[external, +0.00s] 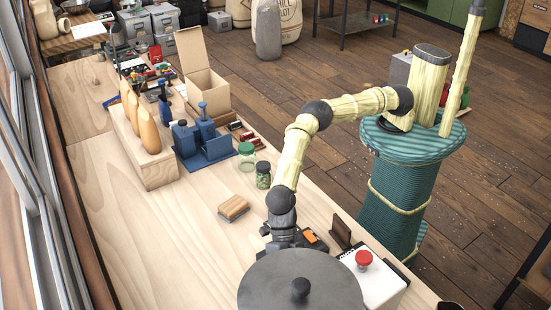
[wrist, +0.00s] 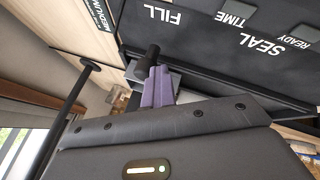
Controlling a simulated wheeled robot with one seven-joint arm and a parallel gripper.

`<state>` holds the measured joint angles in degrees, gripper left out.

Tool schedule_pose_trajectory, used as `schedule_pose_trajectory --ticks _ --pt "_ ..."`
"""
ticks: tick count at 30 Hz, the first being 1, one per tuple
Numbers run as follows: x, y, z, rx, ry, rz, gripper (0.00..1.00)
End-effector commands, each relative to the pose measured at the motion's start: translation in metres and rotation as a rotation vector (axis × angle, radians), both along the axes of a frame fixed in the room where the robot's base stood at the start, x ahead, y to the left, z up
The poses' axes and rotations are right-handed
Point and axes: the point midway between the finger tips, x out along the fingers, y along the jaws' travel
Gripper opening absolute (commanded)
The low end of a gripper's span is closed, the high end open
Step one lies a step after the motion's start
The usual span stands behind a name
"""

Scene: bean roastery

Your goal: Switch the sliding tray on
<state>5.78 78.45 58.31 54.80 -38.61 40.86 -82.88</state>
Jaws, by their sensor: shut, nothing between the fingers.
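My gripper (wrist: 158,72) shows in the wrist view with its purple fingers together and nothing between them. The fingertips are close to a short black knob or lever (wrist: 151,54) by the edge of a dark panel; I cannot tell whether they touch. The panel (wrist: 215,45) carries the words FILL, TIME, SEAL and READY. In the external view my gripper (external: 284,240) points down at the near end of the bench, behind a large dark round lid (external: 270,285). An orange part (external: 310,237) lies just to its right. I cannot clearly make out a sliding tray or its switch position.
A white box with a red button (external: 364,258) stands right of the lid. A wooden-backed brush or block (external: 234,207) and green jars (external: 263,175) are further up the bench. In the wrist view a black rod with a round cap (wrist: 89,65) rises at left. The bench's left middle is clear.

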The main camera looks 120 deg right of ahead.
Motion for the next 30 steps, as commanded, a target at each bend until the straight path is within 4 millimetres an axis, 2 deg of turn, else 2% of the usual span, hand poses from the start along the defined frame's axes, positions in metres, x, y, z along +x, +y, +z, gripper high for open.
schedule_pose_trajectory --ticks 10,22,30 --pt "-0.002 -0.004 0.003 0.001 -0.009 -0.005 0.00" --pt "-0.036 -0.019 0.002 -0.002 -0.002 0.000 0.00" --pt "-0.049 -0.048 0.043 -0.001 -0.005 -0.003 0.00"
